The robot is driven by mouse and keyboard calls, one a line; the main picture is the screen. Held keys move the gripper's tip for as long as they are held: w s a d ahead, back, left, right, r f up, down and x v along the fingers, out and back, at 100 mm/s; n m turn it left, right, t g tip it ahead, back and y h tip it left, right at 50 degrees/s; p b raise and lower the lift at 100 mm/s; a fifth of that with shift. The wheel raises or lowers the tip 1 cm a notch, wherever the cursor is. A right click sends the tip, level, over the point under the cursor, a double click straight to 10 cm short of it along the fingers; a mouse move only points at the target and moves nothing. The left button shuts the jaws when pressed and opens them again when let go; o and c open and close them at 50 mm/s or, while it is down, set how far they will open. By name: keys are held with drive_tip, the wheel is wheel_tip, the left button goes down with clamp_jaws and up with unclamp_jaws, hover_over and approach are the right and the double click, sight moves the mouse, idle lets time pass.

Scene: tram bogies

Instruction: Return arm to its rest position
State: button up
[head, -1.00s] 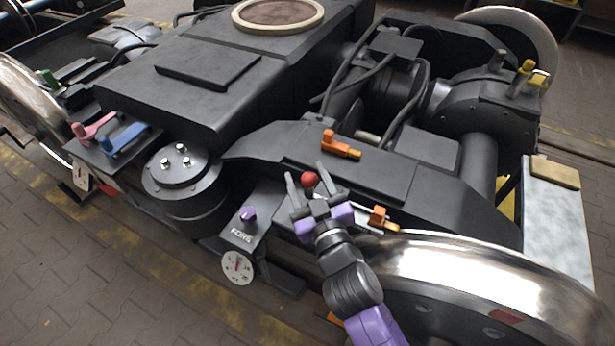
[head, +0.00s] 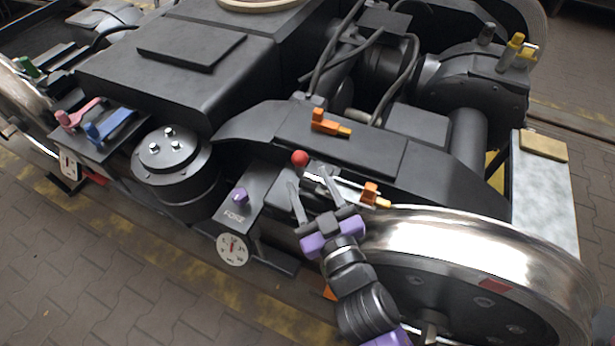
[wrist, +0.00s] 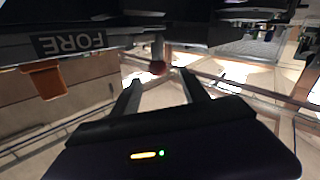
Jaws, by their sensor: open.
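My gripper (head: 309,192) is open, with its two fingers spread, in front of the dark bogie frame in the head view. A red ball knob (head: 300,158) shows just beyond the fingertips, apart from them as far as I can tell. In the wrist view the red knob (wrist: 157,68) appears beyond and between the open fingers (wrist: 162,88). Nothing is seen between the fingers themselves. My purple and grey arm links run down to the bottom edge of the head view.
A large shiny wheel (head: 470,245) stands right of my arm. Orange handles (head: 325,122) and (head: 371,194) are on and beside the frame. Paved floor (head: 130,275) is open at lower left.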

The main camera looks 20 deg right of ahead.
idle(0.5)
drive_tip(key=s+d+r+m+g+p, duration=0.1)
drive_tip(key=s+d+g, duration=0.15)
drive_tip(key=s, duration=1.25)
drive_tip(key=s+d+m+g, duration=0.1)
drive_tip(key=s+d, duration=0.3)
drive_tip(key=s, duration=1.2)
wheel_tip(320, 180, up, 22)
drive_tip(key=p, duration=2.1)
drive_tip(key=shift+w+p, duration=0.2)
drive_tip(key=shift+p, duration=0.2)
